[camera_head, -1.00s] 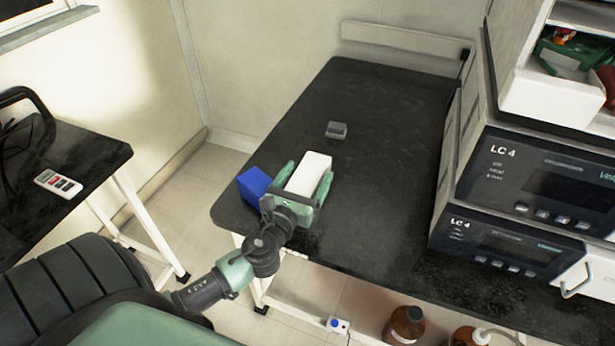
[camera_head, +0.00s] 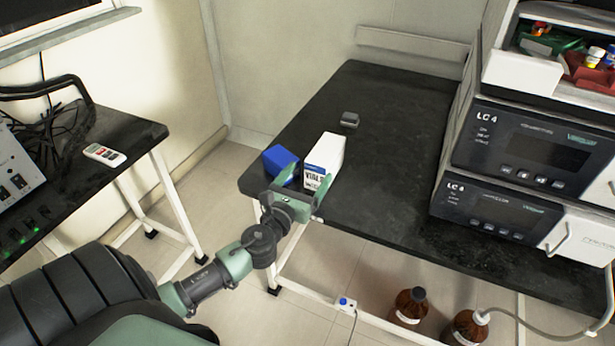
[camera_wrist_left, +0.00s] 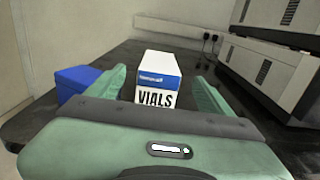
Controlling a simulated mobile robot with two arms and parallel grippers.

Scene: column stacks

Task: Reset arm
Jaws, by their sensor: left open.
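My left gripper (camera_head: 303,179) is at the front left edge of the black bench, with its green fingers open. In the left wrist view the open left gripper (camera_wrist_left: 160,88) has a finger on each side. A white box marked VIALS (camera_head: 325,160) stands on the bench in front of it. The box also shows in the left wrist view (camera_wrist_left: 157,77), between and beyond the fingers, with gaps on both sides. A blue box (camera_head: 281,163) stands to its left and also shows in the left wrist view (camera_wrist_left: 76,82). My right gripper is not in view.
The black bench (camera_head: 390,120) has clear room in its middle. A small grey object (camera_head: 349,119) lies farther back. Stacked LC 4 instruments (camera_head: 525,150) stand at the right. Brown bottles (camera_head: 410,305) stand below the bench. A side table (camera_head: 115,135) is at the left.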

